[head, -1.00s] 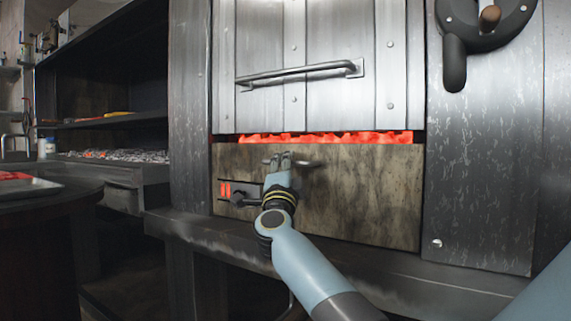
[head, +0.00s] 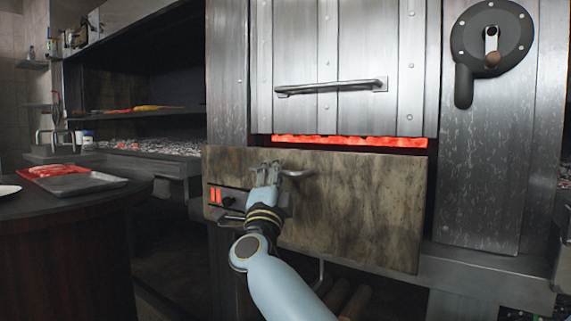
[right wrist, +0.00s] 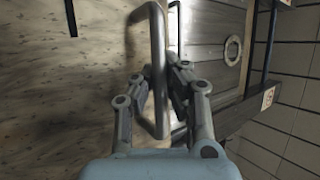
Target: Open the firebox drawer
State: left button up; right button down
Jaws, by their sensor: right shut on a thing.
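The firebox drawer (head: 360,215) has a worn, stained front panel below the metal grill door. It stands pulled out from the grill body, and glowing red coals (head: 350,141) show in the gap above it. My right gripper (head: 268,170) is at the drawer's handle (head: 296,174) on the panel's upper left. In the right wrist view the fingers (right wrist: 158,100) are shut around the handle's metal bar (right wrist: 157,60), one finger on each side. My left gripper is not in view.
The grill door with its bar handle (head: 330,87) hangs above the drawer. A crank wheel (head: 492,40) is on the right. A round table with a metal tray (head: 85,184) of red meat stands at left. Logs (head: 350,300) lie below.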

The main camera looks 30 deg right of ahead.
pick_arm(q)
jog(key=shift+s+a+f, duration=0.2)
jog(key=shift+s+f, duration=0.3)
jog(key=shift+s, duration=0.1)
pick_arm(e)
jog(key=shift+s+a+f, duration=0.15)
jog(key=shift+s+a, duration=0.15)
jog(key=shift+a, duration=0.35)
jog(key=shift+s+a+f, duration=0.15)
jog(key=shift+s+a, duration=0.1)
jog(key=shift+a, duration=0.35)
jog(key=c, duration=1.3)
grip_release()
jog(key=shift+d+r, duration=0.1)
jog(key=shift+c, duration=0.2)
jog(key=shift+r, duration=0.1)
